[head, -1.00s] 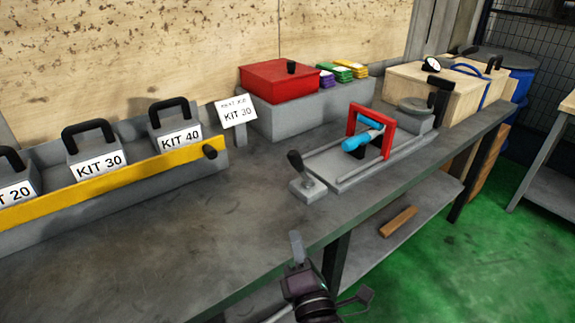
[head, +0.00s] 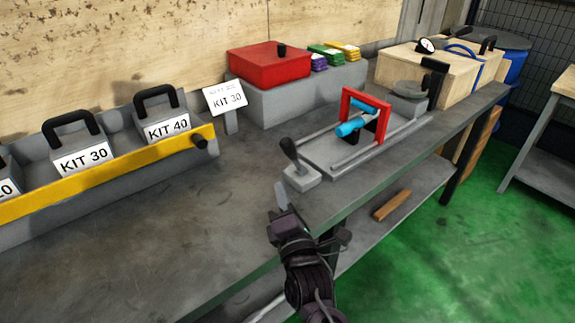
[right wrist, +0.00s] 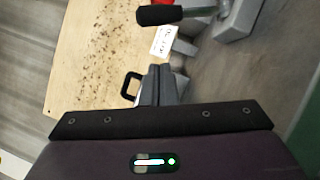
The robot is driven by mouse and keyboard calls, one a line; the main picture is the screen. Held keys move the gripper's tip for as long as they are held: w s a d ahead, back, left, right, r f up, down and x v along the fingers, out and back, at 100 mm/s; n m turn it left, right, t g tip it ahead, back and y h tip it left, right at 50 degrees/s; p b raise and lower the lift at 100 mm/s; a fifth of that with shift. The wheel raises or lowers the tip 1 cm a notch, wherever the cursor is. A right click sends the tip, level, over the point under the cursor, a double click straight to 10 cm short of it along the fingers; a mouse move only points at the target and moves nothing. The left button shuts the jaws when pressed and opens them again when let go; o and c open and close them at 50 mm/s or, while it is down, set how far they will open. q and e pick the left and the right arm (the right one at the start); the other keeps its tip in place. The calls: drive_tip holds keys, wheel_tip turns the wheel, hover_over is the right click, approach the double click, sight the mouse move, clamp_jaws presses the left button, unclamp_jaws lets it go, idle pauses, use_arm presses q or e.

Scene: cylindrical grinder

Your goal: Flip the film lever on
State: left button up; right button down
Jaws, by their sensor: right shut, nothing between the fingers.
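The lever (head: 290,155) has a black handle on a small grey base (head: 301,179) at the near left end of the film rig. Its handle leans up and to the left. The rig has a red frame (head: 366,106) and a light blue roll (head: 355,125). My right gripper (head: 281,193) is just in front of the lever, apart from it and holding nothing. In the right wrist view its fingers (right wrist: 158,84) are together, and the lever's black handle (right wrist: 160,15) shows beyond them near the top. My left gripper is out of view.
A grey tray with a yellow front edge (head: 110,172) holds labelled kit blocks at left. A KIT 30 sign (head: 226,97), a red box (head: 268,67) and a wooden box (head: 425,73) stand at the back. The bench top (head: 190,215) between tray and lever is clear.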

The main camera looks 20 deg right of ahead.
sight(293, 158)
drive_tip(key=x, duration=0.4)
drive_tip(key=shift+w+d+r, duration=0.5)
drive_tip(key=shift+w+d, duration=0.2)
drive_tip(key=shift+d, duration=0.2)
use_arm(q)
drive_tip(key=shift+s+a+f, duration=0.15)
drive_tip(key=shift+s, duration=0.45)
use_arm(e)
drive_tip(key=shift+w+d+r, duration=0.25)
drive_tip(key=shift+w+d, duration=0.15)
drive_tip(key=shift+d, duration=0.1)
use_arm(q)
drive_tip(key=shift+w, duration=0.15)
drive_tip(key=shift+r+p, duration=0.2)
drive_tip(key=shift+p, duration=0.2)
